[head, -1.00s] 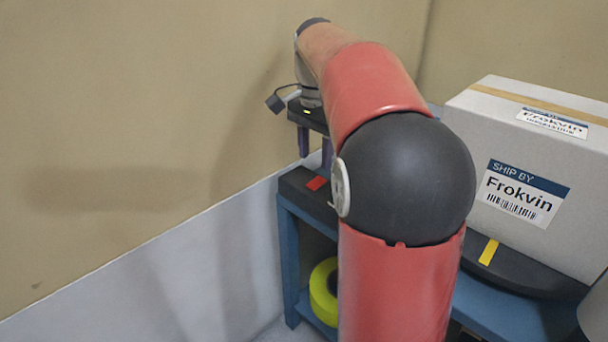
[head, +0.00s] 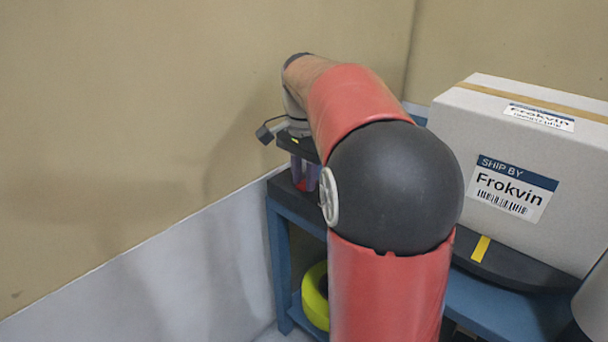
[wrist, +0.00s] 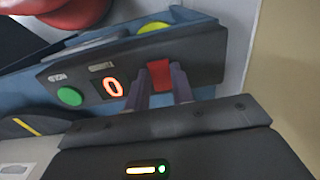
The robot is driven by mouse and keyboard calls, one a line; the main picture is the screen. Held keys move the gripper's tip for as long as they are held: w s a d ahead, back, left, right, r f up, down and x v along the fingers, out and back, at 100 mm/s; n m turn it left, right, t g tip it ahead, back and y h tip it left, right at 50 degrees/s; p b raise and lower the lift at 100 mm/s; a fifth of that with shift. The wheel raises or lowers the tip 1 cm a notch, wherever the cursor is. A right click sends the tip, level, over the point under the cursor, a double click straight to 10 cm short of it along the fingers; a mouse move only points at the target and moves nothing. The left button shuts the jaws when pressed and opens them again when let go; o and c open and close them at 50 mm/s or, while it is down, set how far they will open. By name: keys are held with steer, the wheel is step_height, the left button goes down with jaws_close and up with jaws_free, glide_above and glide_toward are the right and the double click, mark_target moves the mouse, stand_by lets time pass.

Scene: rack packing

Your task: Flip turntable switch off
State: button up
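The dark control panel (wrist: 200,68) of the turntable shows in the wrist view. In the head view my gripper (head: 305,178) points down over the panel's far left end, with a bit of red near the fingers. The dark round turntable (head: 510,270) stands to the right with a yellow mark.
A large cardboard box (head: 440,140) with Frokvin labels sits on the turntable. The blue stand (head: 281,260) holds a yellow-green tape roll (head: 315,295) on its lower shelf. A wall (head: 130,150) runs close along the left and back.

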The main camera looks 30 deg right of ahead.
steer(key=shift+c, duration=0.6)
steer(key=p, duration=0.1)
steer(key=y+p, duration=0.1)
steer(key=p, duration=0.1)
steer(key=shift+d+r, duration=0.2)
steer(key=shift+r, duration=0.2)
steer(key=y+p, duration=0.1)
steer(key=p, duration=0.1)
steer(key=shift+w+d+f+g+p, duration=0.1)
steer(key=shift+d+g+p, duration=0.05)
steer(key=shift+g+p, duration=0.2)
steer(key=shift+f+y+p, duration=0.25)
steer(key=shift+y+p, duration=0.1)
steer(key=shift+y, duration=0.05)
steer(key=o, duration=1)
steer(key=p+v, duration=0.1)
steer(key=v, duration=0.6)
steer(key=shift+w+d+r, duration=0.15)
steer(key=shift+w+r, duration=0.05)
steer(key=shift+r, duration=0.15)
